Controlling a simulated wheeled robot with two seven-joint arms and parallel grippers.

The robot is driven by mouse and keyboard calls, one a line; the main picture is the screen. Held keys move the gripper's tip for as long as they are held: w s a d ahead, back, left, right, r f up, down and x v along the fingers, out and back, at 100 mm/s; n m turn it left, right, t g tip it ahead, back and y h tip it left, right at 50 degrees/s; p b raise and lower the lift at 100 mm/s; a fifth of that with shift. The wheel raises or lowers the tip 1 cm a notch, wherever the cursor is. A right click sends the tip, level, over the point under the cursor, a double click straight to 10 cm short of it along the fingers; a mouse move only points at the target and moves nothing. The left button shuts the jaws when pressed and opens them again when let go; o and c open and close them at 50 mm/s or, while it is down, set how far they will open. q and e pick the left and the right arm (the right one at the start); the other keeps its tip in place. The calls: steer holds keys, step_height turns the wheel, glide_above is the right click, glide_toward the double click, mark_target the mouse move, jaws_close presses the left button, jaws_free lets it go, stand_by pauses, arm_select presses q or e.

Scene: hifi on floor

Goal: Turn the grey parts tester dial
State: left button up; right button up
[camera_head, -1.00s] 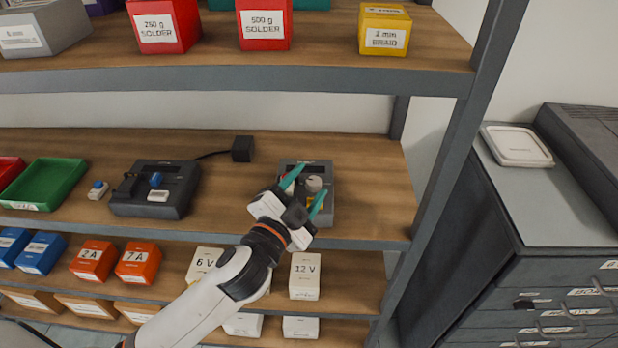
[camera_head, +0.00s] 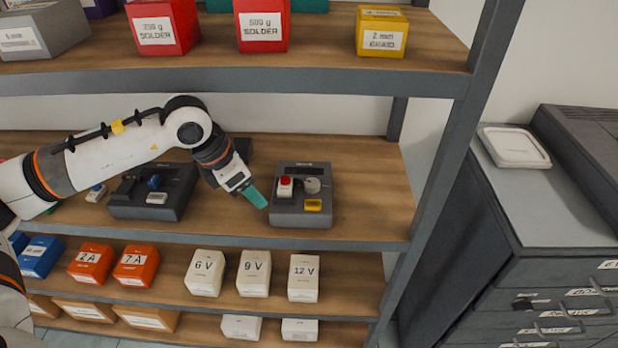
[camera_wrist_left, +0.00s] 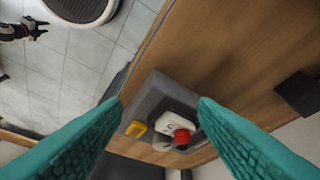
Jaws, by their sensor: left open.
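The grey parts tester (camera_head: 290,219) stands on the middle shelf. It carries a round grey dial (camera_head: 312,185), a yellow part (camera_head: 313,205) and a white block with a red top (camera_head: 285,187). My left gripper (camera_head: 256,197) is left of the tester, apart from it, with its teal fingers seen edge-on. In the left wrist view the open teal fingers (camera_wrist_left: 158,130) frame the tester (camera_wrist_left: 158,92), with nothing between them. There the red-topped block (camera_wrist_left: 180,134) partly hides the dial. A dark gripper, apparently my right one (camera_wrist_left: 35,27), shows small at upper left; its jaw state is unclear.
The upper shelf's edge (camera_head: 230,79) runs above. Boxes marked 6 V, 9 V and 12 V (camera_head: 303,278) stand below. The shelf right of the tester (camera_head: 370,190) is clear.

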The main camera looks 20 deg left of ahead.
arm_select(q)
steer(key=p, duration=0.5)
glide_above(312, 182)
steer(key=s+a, duration=0.2)
steer(key=shift+d+r, duration=0.2)
steer(key=shift+r, duration=0.05)
steer(key=p+x, duration=0.1)
steer(key=x, duration=0.3)
steer(key=shift+f, duration=0.1)
steer(key=shift+w+d+f, duration=0.1)
steer(key=shift+w+f, duration=0.1)
steer(key=shift+f, duration=0.45)
